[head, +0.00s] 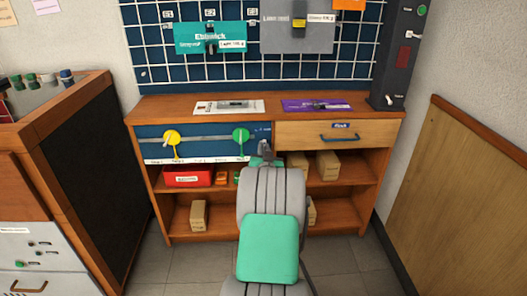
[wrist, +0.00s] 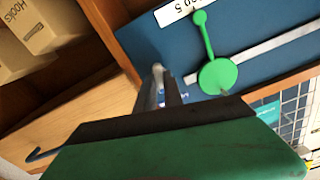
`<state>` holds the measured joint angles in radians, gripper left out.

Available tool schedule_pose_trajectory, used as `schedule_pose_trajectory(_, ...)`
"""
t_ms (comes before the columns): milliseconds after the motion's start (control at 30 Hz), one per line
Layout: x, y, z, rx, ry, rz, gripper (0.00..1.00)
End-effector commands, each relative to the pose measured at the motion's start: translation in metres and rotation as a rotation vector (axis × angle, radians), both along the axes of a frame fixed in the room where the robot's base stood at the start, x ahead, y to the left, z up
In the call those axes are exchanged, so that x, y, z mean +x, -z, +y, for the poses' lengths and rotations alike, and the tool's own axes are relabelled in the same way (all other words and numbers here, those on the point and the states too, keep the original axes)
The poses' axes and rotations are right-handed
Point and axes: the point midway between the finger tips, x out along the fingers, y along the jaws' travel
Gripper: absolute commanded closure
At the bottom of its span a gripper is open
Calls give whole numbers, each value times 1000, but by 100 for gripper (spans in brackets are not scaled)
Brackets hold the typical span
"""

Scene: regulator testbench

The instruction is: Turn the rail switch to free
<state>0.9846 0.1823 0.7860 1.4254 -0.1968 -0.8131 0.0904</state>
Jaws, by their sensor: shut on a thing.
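The blue rail panel (head: 205,152) is on the front of the bench, with a yellow round valve (head: 171,138) and a green round valve (head: 240,136) on its pale rail. The rail switch (wrist: 158,69) appears as a small light metal lever near the panel's end in the wrist view. My gripper (wrist: 162,90) is shut on this lever, with its dark fingers close together around it. In the head view my gripper (head: 264,152) is at the panel's right end, below and right of the green valve. My fingers hide most of the switch, so its setting cannot be read.
A wooden drawer (head: 300,136) with a blue handle adjoins the panel on the right. The shelf below holds a red bin (head: 188,176) and several cartons. The green valve's pointer (wrist: 205,38) is close beside my fingers in the wrist view.

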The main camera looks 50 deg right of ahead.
Motion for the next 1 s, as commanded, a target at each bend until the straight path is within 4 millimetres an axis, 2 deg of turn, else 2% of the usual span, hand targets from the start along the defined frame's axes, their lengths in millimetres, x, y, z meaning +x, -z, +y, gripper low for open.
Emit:
schedule_pose_trajectory(500,-2,0,-2,280,3,-321,100)
schedule_pose_trajectory(1000,-2,0,-2,371,4,-426,100)
